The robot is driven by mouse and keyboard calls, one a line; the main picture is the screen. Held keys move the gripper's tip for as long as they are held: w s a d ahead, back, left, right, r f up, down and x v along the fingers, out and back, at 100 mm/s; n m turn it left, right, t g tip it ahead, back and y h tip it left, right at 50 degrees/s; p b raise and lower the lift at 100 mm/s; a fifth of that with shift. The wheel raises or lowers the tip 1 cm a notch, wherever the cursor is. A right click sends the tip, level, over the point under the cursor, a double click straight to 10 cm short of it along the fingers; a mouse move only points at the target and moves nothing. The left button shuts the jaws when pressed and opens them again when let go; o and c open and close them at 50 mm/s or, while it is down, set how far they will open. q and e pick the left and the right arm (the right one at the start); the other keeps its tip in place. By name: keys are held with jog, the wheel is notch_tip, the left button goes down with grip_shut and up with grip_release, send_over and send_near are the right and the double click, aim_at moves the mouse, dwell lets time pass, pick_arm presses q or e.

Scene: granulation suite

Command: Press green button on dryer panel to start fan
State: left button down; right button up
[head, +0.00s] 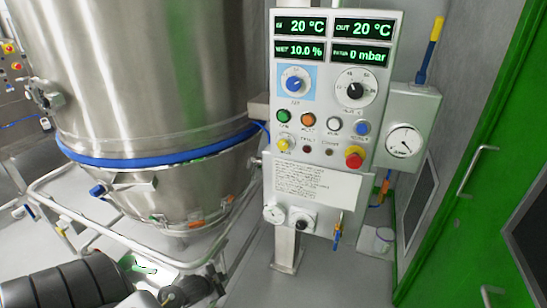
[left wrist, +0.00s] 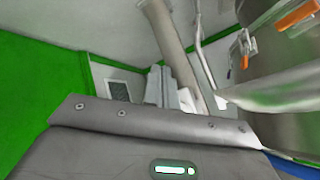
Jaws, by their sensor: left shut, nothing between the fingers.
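The dryer panel (head: 325,178) stands upright on a post right of centre in the head view. Its green button (head: 283,116) is at the left end of the upper button row, beside an orange button (head: 308,119). Nothing covers the green button. The displays read 20 °C, 20 °C, 10.0 % and 0 mbar. My left gripper (head: 212,281) is low at the bottom left of the head view, shut and empty, well below the panel and apart from it. The panel's buttons cannot be made out in the left wrist view. My right gripper is not in view.
A steel dryer vessel (head: 160,70) with a blue band fills the left, above a tubular frame (head: 75,185). A red knob (head: 354,157) sits on the panel's lower right. A gauge box (head: 404,141) adjoins the panel. A green door (head: 470,215) stands at right.

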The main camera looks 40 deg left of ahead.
pick_arm(q)
jog(key=w+a+r+m+t+h, duration=0.1)
jog(key=w+a+r+m+t, duration=0.2)
jog(key=r, duration=0.5)
jog(key=w+a+r+m+t+b, duration=0.1)
jog(key=w+a+r, duration=0.3)
jog(key=r, duration=0.5)
jog(key=w+a+r+m+t+h, duration=0.15)
jog(key=w+r, duration=0.25)
jog(key=r, duration=0.4)
jog(key=w+d+r+m+h, duration=0.1)
jog(key=r+m, duration=0.3)
jog(key=r, duration=0.5)
jog(key=w+d+r+m+t+h, duration=0.1)
jog(key=d+r+m+h, duration=0.3)
jog(key=r, duration=0.5)
jog(key=w+d+r+m+h+b, duration=0.1)
jog(key=d+r+m+h, duration=0.1)
jog(key=r, duration=0.8)
jog(key=m+h, duration=0.1)
jog(key=m, duration=0.1)
jog(key=shift+d+m, duration=0.15)
jog(key=shift+m, duration=0.2)
jog(key=p, duration=0.6)
send_near(286, 117)
jog(key=d+x, duration=0.1)
jog(key=x, duration=0.4)
jog(key=shift+w+a+f+t, duration=0.1)
jog(key=shift+w+a+t, duration=0.15)
jog(key=shift+w, duration=0.05)
